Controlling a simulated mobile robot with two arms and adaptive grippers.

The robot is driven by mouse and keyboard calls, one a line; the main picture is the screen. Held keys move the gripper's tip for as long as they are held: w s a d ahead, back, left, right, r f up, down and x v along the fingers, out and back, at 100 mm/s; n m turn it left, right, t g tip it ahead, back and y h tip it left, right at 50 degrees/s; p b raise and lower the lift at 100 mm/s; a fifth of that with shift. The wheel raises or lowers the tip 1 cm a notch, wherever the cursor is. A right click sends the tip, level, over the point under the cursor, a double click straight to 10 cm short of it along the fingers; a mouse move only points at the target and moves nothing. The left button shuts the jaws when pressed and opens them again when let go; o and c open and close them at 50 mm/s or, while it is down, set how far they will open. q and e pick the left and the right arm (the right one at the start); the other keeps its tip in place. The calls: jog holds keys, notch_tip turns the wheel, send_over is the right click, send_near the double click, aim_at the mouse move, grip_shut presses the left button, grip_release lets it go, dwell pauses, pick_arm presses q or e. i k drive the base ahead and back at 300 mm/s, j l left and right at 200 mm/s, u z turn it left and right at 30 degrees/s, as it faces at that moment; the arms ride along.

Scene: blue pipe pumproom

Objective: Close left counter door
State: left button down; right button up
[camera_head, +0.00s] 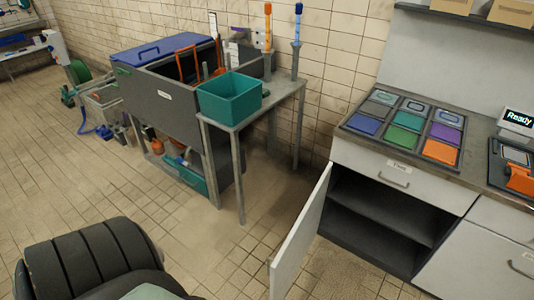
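The left counter door (301,236) is a pale panel that stands wide open, swung out from the left edge of the counter (398,168). It shows nearly edge-on, so its faces are seen at a steep angle. The open cabinet (376,222) behind it is dark inside, with one shelf (384,208) and no objects visible on it. A closed drawer (394,178) with a handle sits above the opening. Neither of my grippers shows in the view, so their position relative to the door cannot be seen.
A closed door (484,262) is to the right of the opening. Coloured panels (403,127) and a "Ready" display (518,118) are on the countertop. A grey workbench (280,99) with a teal bin (230,97) stands left of the door. Tiled floor between them is clear.

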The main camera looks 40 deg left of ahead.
aim_at(286, 265)
jog(key=j+z, duration=0.2)
jog(key=j, duration=2.05)
